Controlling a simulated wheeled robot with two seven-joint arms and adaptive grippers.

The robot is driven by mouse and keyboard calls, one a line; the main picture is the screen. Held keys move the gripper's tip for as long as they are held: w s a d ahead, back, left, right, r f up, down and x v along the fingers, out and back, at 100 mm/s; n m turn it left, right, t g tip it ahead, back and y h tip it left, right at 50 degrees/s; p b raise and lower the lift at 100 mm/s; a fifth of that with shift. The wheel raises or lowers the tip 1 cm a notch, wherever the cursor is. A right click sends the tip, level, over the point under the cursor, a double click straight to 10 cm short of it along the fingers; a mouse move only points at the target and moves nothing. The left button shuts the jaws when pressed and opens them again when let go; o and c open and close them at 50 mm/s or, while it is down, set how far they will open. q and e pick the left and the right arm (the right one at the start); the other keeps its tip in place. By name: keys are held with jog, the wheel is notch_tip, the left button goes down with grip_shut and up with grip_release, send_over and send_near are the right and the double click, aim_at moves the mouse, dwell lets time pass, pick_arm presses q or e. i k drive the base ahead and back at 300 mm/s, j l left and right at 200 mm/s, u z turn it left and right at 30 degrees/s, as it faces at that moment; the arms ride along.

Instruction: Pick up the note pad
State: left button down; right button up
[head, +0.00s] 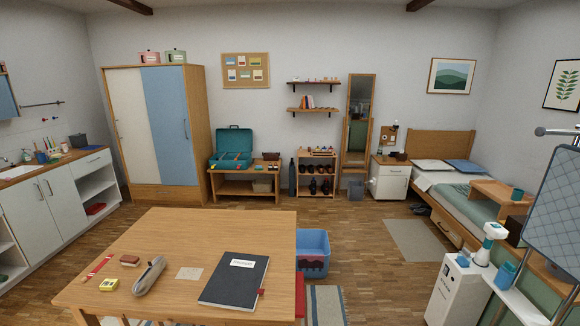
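A wooden table (222,222) stands in front of me. A flat beige square (189,273) lies near its middle and looks like a note pad, though its thickness is hard to tell. A black notebook (235,284) with a white label and a small red tab lies to the right of the square, apart from it. A grey pouch-like object (149,276) lies to the left of the square. Neither of my grippers is in view.
A small yellow item (107,285), a brown-red item (130,260) and a red-and-white stick (98,267) lie at the table's left. The table's far half is clear. A blue bin (315,246) stands on the floor beyond the table's right edge.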

aim_at(108, 285)
jog(key=u, duration=1.5)
jog(key=i+j+z, duration=0.15)
jog(key=j+z, duration=0.25)
jog(key=j, duration=0.3)
jog(key=j+z, duration=0.35)
jog(key=j, duration=0.3)
jog(key=j+z, duration=0.4)
jog(key=j, duration=0.35)
